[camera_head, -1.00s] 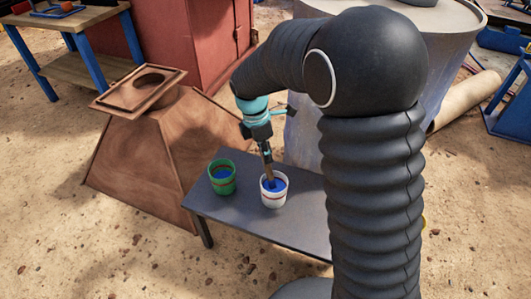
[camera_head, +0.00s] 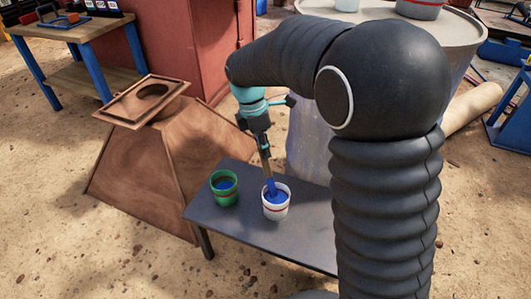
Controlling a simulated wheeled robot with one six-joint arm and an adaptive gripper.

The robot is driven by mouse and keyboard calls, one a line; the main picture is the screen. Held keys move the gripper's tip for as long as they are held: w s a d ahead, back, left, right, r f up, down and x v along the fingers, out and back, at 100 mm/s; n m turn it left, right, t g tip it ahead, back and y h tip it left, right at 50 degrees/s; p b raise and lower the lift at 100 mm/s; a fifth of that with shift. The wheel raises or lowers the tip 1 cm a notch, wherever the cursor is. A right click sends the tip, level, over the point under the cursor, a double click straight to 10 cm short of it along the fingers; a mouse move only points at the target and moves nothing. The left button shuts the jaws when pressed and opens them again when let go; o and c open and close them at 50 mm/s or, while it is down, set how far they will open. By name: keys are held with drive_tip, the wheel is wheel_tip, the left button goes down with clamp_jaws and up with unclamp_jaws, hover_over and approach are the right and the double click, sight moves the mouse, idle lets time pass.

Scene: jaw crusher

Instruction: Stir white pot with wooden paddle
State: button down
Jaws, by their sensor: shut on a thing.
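The white pot (camera_head: 276,209) has a red band and blue contents, and stands on a dark grey table (camera_head: 235,224). My gripper (camera_head: 263,146) is above the pot, pointing down, shut on the wooden paddle (camera_head: 266,163). The paddle's lower part is blue and reaches inside the pot's rim. Its tip is hidden in the pot, so I cannot tell how deep it sits.
A green pot (camera_head: 224,188) with blue contents stands just left of the white pot. A rusty hopper (camera_head: 165,150) is left of the table. A large grey drum (camera_head: 306,150) stands behind, with pots on top. The table's front left is clear.

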drive_tip(key=shift+w+a+r, duration=0.1)
drive_tip(key=shift+a+r, duration=0.1)
drive_tip(key=shift+r, duration=0.7)
drive_tip(key=shift+a+r, duration=0.15)
drive_tip(key=shift+r, duration=0.7)
drive_tip(key=shift+r, duration=2.5)
drive_tip(key=shift+d, duration=0.1)
